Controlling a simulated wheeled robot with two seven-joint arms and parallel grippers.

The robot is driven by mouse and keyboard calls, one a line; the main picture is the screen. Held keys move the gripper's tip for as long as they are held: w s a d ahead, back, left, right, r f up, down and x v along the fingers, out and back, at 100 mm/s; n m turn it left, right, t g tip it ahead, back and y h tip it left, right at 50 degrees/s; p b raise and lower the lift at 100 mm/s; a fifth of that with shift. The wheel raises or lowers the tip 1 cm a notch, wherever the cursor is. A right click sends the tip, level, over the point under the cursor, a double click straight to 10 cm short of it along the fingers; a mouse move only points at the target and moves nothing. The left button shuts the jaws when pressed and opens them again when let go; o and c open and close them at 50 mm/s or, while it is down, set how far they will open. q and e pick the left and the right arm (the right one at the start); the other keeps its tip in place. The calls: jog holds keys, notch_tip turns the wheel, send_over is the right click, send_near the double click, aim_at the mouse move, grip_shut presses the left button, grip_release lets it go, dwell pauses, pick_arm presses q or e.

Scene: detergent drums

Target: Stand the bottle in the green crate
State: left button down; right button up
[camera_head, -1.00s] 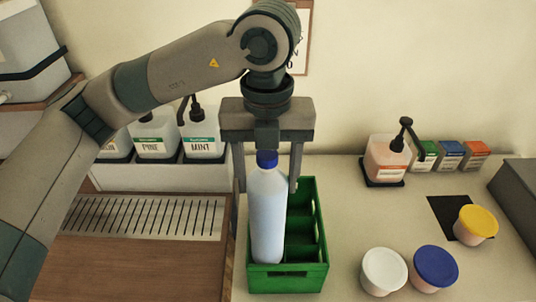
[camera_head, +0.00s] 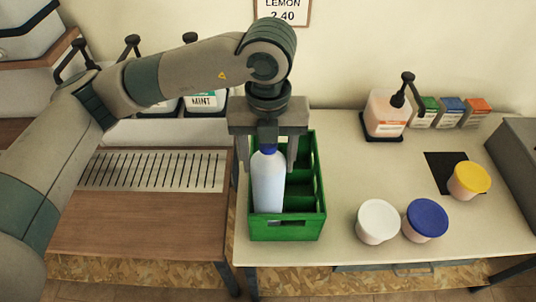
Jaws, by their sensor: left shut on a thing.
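The bottle (camera_head: 268,185) is pale blue-white with a blue cap and stands upright in the front left part of the green crate (camera_head: 285,228). Its lower part is hidden behind the crate's front wall, so I cannot see whether it touches the floor. My left gripper (camera_head: 267,164) comes down from above, shut on the bottle near its top, one finger on each side. The crate has inner dividers, and its right and rear compartments look empty. My right gripper is not in view.
White (camera_head: 378,221), blue-lidded (camera_head: 426,220) and yellow-lidded (camera_head: 469,180) tubs stand right of the crate. A pump dispenser (camera_head: 387,113) and small boxes (camera_head: 451,112) are at the back. A drain grille (camera_head: 155,170) lies left. The table between crate and tubs is clear.

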aim_at(268, 188)
pick_arm(q)
jog(key=shift+f, duration=0.25)
notch_tip(268, 188, down, 3)
jog(key=shift+r+p, duration=0.2)
jog(key=shift+p, duration=0.2)
jog(key=shift+f, duration=0.25)
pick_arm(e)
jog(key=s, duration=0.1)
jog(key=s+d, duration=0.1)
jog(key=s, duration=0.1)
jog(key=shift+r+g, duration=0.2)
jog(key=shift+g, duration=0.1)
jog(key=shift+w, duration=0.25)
pick_arm(q)
jog(key=shift+f, duration=0.1)
jog(key=c, duration=0.6)
grip_release()
jog(key=shift+s, duration=0.1)
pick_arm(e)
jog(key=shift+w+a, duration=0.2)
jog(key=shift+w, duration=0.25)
